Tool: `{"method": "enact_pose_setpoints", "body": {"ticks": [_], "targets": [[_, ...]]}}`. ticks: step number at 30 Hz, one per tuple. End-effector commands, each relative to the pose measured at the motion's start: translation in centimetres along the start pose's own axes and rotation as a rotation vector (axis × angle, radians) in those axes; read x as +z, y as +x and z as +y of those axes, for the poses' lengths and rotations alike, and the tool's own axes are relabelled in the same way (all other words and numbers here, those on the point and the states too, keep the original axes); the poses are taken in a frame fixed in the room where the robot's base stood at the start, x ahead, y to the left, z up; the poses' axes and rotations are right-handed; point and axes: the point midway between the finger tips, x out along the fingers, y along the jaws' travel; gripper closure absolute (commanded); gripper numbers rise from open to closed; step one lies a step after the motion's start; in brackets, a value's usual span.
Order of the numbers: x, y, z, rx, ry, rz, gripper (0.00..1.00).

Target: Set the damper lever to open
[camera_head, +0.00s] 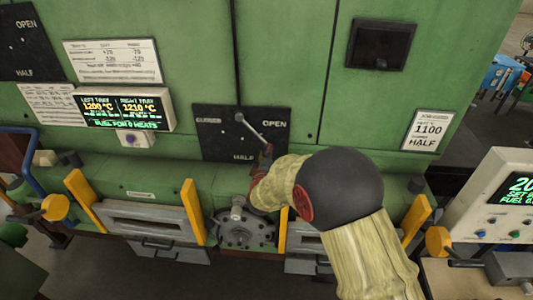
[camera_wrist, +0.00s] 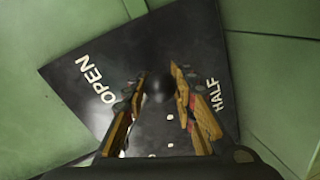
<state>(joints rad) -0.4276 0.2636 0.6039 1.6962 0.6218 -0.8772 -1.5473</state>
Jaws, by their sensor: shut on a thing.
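The damper lever (camera_head: 254,131) is a thin metal rod on a black plate (camera_head: 212,143) on the green furnace wall. In the head view it slants down and right from its pivot, between the HALF mark below and the OPEN mark at right. My gripper (camera_head: 266,155) is at its lower end. In the wrist view, my gripper (camera_wrist: 160,78) has its two fingers on either side of the lever's dark round knob (camera_wrist: 159,86), shut on it. OPEN lies left of the knob there and HALF right. The rod is mostly hidden behind the knob in that view.
Another black plate (camera_head: 25,40) marked OPEN and HALF is at upper left. A temperature display (camera_head: 125,108) and paper notices (camera_head: 112,61) are left of the lever. Yellow bars (camera_head: 193,212) and a round hub (camera_head: 240,230) stick out below. A control console (camera_head: 495,205) stands at right.

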Motion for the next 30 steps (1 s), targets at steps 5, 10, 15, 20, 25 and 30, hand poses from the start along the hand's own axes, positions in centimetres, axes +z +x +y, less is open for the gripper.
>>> {"method": "enact_pose_setpoints", "body": {"ticks": [5,10,15,20,25,30], "targets": [[-0.1,0.0,0.3,0.004,0.002,0.001,0.67],[-0.1,0.0,0.2,0.003,0.002,0.001,0.57],[-0.1,0.0,0.1,0.002,0.002,0.000,0.54],[-0.1,0.0,0.1,0.002,0.002,0.001,0.54],[-0.1,-1.3,0.1,0.001,0.001,0.001,0.54],[-0.1,-4.5,0.1,0.001,0.001,0.002,0.54]]}}
